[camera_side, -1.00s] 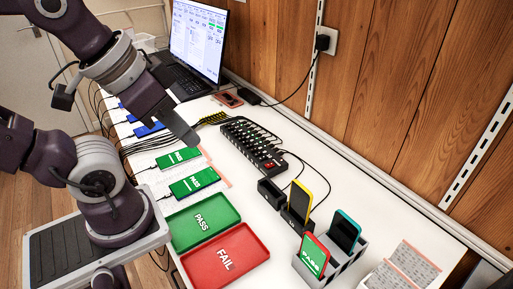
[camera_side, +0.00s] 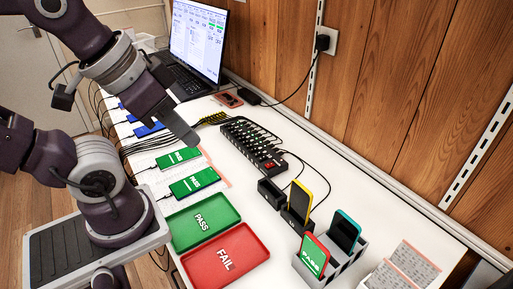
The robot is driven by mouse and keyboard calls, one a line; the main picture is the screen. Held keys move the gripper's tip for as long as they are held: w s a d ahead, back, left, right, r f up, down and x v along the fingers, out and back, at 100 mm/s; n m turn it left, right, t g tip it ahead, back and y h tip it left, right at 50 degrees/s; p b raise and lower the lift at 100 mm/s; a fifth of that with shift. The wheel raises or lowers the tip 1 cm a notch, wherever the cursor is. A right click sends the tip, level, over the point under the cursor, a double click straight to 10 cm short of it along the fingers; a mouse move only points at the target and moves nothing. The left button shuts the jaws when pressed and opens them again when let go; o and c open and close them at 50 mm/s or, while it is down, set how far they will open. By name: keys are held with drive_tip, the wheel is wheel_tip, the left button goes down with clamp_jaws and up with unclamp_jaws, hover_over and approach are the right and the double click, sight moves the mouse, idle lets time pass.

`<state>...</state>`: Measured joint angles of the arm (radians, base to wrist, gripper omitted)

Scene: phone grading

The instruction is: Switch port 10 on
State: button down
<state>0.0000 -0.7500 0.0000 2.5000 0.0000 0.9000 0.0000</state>
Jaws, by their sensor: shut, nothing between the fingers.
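The black multi-port hub (camera_side: 252,143) lies on the white table near the wall, with rows of small pale switches or plugs along it and a red switch (camera_side: 269,165) at its near end. The port numbers are too small to read, so I cannot tell which is port 10. My gripper (camera_side: 190,139) is shut and empty. It hangs above the table to the left of the hub, apart from it in the picture, near the yellow cable ends (camera_side: 211,118).
A laptop (camera_side: 195,50) stands at the back. Phones with green PASS screens (camera_side: 194,182) lie left of centre. A green PASS tray (camera_side: 204,221) and a red FAIL tray (camera_side: 226,256) lie in front. Phone stands (camera_side: 298,208) and a grey rack (camera_side: 331,254) stand at right.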

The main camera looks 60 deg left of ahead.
idle(0.6)
drive_tip(key=m+t+y, duration=0.1)
drive_tip(key=m+t, duration=0.4)
drive_tip(key=m, duration=0.3)
hover_over(261, 158)
drive_tip(key=s, duration=0.1)
wheel_tip(261, 158, down, 24)
drive_tip(key=r, duration=0.1)
drive_tip(key=shift+s+d+f, duration=0.1)
drive_tip(key=shift+s+f, duration=0.15)
drive_tip(key=shift+f, duration=0.3)
drive_tip(key=shift+w+f, duration=0.2)
drive_tip(key=shift+f, duration=1.25)
drive_tip(key=shift+w+f, duration=0.25)
drive_tip(key=shift+f, duration=1.2)
drive_tip(key=shift+w+f, duration=0.2)
drive_tip(key=shift+f, duration=1.25)
